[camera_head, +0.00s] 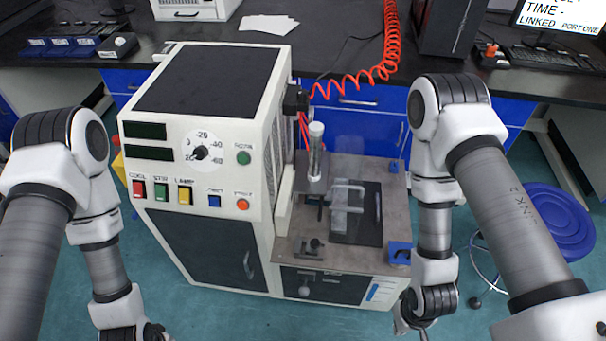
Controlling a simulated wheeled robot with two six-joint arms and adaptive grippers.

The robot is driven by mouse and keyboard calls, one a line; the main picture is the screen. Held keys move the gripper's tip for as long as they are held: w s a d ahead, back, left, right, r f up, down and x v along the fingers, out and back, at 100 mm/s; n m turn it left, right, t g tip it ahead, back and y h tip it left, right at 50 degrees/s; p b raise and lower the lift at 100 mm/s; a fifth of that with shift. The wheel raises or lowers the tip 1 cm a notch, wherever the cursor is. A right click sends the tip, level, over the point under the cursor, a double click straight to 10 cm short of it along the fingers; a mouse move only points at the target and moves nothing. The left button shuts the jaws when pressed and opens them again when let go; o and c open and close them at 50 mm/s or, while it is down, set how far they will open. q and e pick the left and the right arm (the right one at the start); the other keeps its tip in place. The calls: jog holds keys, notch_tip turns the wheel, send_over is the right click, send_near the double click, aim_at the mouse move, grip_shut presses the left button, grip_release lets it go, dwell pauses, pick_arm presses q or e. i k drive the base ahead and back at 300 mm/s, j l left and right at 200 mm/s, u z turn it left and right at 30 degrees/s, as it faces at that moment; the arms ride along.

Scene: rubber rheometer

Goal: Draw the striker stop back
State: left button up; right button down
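The rheometer machine (200,215) stands in the middle, with a grey metal worktop (350,258) on its right side. A small dark fitting (313,247) at the worktop's front left may be the striker stop, but it is too small to tell. Behind it stand an upright clear cylinder (316,150) and a pale bracket with a handle (345,200) beside a dark plate. My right gripper (414,325) hangs low, right of the worktop's front corner, apart from it. My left arm ends at the bottom left; its gripper (150,334) is mostly cut off by the frame edge. Neither gripper's opening can be judged.
Blue blocks (400,252) sit on the worktop's right corners. A coiled red hose (380,70) runs down behind the machine. A blue stool (560,220) stands at the right. A black bench (340,40) with computers lines the back. Floor in front is clear.

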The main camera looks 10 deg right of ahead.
aim_at(312, 246)
jog(key=j, duration=0.6)
jog(key=i+j, duration=0.1)
jog(key=j, duration=0.55)
jog(key=i+z, duration=0.05)
